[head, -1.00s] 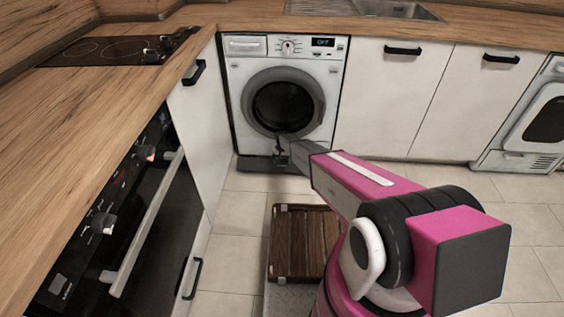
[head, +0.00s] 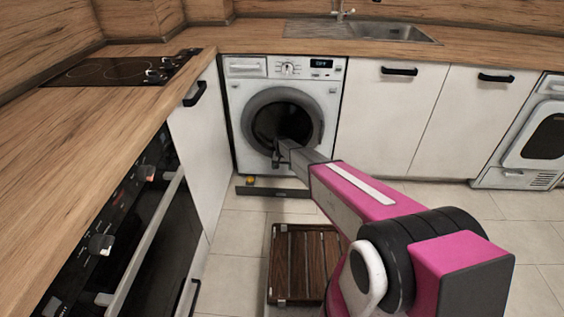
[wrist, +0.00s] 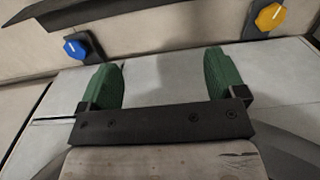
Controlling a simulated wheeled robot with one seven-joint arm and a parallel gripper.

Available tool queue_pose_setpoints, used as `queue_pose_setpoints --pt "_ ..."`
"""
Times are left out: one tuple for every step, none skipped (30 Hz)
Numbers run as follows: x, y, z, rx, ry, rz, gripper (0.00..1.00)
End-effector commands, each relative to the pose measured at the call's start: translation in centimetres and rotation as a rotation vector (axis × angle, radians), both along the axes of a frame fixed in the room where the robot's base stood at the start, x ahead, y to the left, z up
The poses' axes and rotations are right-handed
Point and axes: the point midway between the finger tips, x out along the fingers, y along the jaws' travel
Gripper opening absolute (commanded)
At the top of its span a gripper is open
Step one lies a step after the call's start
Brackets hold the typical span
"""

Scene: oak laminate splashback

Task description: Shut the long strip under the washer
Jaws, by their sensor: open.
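The long strip (head: 272,192) is a thin dark bar low in front of the washer (head: 285,115), with a pale gap between it and the washer's bottom edge. A dark bar (wrist: 95,12), likely the same strip, crosses the top of the wrist view. My gripper (head: 280,158) is above the strip, in front of the lower part of the washer door, apart from the strip in the picture. In the wrist view its green fingers (wrist: 163,75) are spread with nothing between them. How far out the strip stands is hard to tell.
A yellow knob (head: 250,179) shows in the gap behind the strip; the wrist view also shows a blue knob (wrist: 76,48). A wooden slatted thing (head: 303,265) lies on the floor nearer me. White cabinets (head: 385,120) stand right, the oven (head: 120,240) left.

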Motion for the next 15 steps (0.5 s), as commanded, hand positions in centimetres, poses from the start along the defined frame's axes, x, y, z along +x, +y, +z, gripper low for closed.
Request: queue_pose_setpoints --pt "-0.4 -0.3 0.4 0.000 0.000 0.000 0.89" --pt "-0.7 -0.5 0.8 0.000 -0.001 0.000 0.89" --pt "-1.3 -1.0 1.4 0.000 -0.001 0.000 0.89" --pt "-1.8 -1.5 2.1 0.000 -0.002 0.000 0.89" --pt "-2.5 -2.0 2.9 0.001 -0.003 0.000 0.89" --pt "-3.6 -3.0 4.2 0.001 -0.004 0.000 0.89" --pt "-4.6 -3.8 5.3 0.001 -0.005 0.001 0.89" --pt "-5.7 -4.7 6.5 0.001 -0.006 0.002 0.89" --pt "-7.3 -5.9 8.2 0.001 -0.007 0.002 0.89" --pt "-8.6 -6.8 9.4 0.001 -0.007 0.003 0.89" --pt "-9.8 -7.7 10.7 0.002 -0.008 0.005 0.89" --pt "-11.4 -8.9 12.4 0.002 -0.009 0.006 0.89" --pt "-12.7 -9.8 13.7 0.002 -0.010 0.007 0.89" --pt "-14.0 -10.7 14.9 0.002 -0.011 0.009 0.89" --pt "-15.8 -11.8 16.5 0.002 -0.012 0.010 0.89"
